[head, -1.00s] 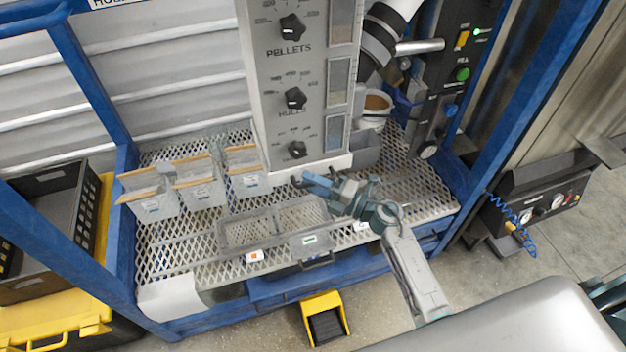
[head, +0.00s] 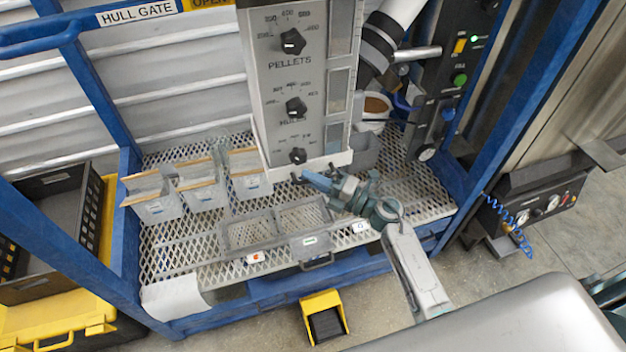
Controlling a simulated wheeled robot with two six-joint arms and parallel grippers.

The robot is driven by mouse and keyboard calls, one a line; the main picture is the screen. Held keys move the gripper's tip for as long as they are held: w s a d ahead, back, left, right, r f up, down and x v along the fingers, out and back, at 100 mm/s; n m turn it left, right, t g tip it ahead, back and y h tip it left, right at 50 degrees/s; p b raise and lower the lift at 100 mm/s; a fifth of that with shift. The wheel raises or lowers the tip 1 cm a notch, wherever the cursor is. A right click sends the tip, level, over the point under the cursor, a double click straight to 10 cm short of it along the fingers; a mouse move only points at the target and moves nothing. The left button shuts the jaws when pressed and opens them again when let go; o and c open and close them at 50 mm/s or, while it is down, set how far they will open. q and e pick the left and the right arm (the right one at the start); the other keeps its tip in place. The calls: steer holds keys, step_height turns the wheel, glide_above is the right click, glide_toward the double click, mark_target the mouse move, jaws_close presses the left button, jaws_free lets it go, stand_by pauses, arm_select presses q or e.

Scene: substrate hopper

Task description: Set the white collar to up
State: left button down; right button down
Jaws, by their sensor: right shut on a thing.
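The white collar (head: 338,160) is a pale band around the lower end of the grey hopper column (head: 262,100), just under the lowest black knob (head: 298,156). A gap shows between the collar and the mesh deck. My right gripper (head: 306,176) reaches in from the lower right and is shut at the collar's front lower edge. The fingertips hide part of that edge, so the exact grip point is unclear. My left gripper is not in view.
Bins (head: 158,205) stand on the mesh deck left of the column. A clear tray (head: 250,232) lies in front of it. A white bucket (head: 375,108) and a black control panel (head: 440,110) are at the right. A yellow pedal (head: 325,315) sits on the floor.

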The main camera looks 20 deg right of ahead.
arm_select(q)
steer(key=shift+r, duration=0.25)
arm_select(e)
steer(key=shift+w+r, duration=0.1)
steer(key=shift+r, duration=0.4)
steer(key=c, duration=1.5)
jaws_free()
steer(key=shift+f, duration=0.1)
steer(key=shift+f, duration=0.1)
